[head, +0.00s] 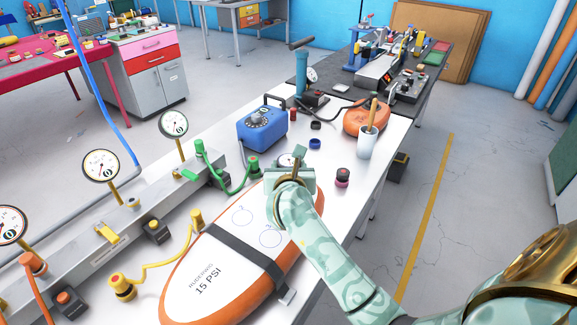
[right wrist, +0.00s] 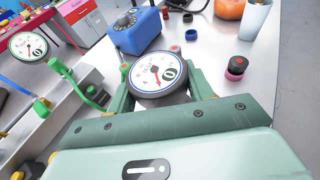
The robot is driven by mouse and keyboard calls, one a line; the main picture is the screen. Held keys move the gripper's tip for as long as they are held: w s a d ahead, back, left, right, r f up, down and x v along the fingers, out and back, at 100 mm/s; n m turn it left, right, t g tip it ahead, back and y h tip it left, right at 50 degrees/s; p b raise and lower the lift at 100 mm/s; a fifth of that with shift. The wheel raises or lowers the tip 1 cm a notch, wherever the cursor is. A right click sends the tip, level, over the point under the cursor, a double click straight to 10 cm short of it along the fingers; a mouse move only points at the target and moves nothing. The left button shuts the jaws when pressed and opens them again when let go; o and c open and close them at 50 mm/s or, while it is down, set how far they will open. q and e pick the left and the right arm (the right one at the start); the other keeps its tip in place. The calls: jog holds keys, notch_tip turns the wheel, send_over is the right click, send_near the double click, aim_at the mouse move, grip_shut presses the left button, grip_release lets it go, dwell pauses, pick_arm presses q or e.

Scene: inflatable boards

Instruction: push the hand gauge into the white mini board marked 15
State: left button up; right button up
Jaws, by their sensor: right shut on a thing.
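The white mini board (head: 217,266) with an orange rim lies on the bench and reads 15 PSI. A dark strap (head: 237,252) crosses it. My right gripper (head: 288,170) is over the board's far end, pointing away. It is shut on the hand gauge (right wrist: 158,73), whose round white dial with a red needle faces up in the right wrist view. In the head view the gauge (head: 287,160) is mostly hidden behind my gripper. I cannot tell whether the gauge's lower end touches the board. My left gripper is not in view.
A grey manifold (head: 120,230) with gauges and green and yellow hoses runs along the left. Some bench top right of the board is clear.

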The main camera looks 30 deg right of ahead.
jog(key=shift+f, duration=0.35)
jog(key=o, duration=1.4)
jog(key=p+v, duration=0.2)
jog(key=v, duration=1.4)
jog(key=shift+s, duration=0.15)
jog(key=shift+r, duration=0.1)
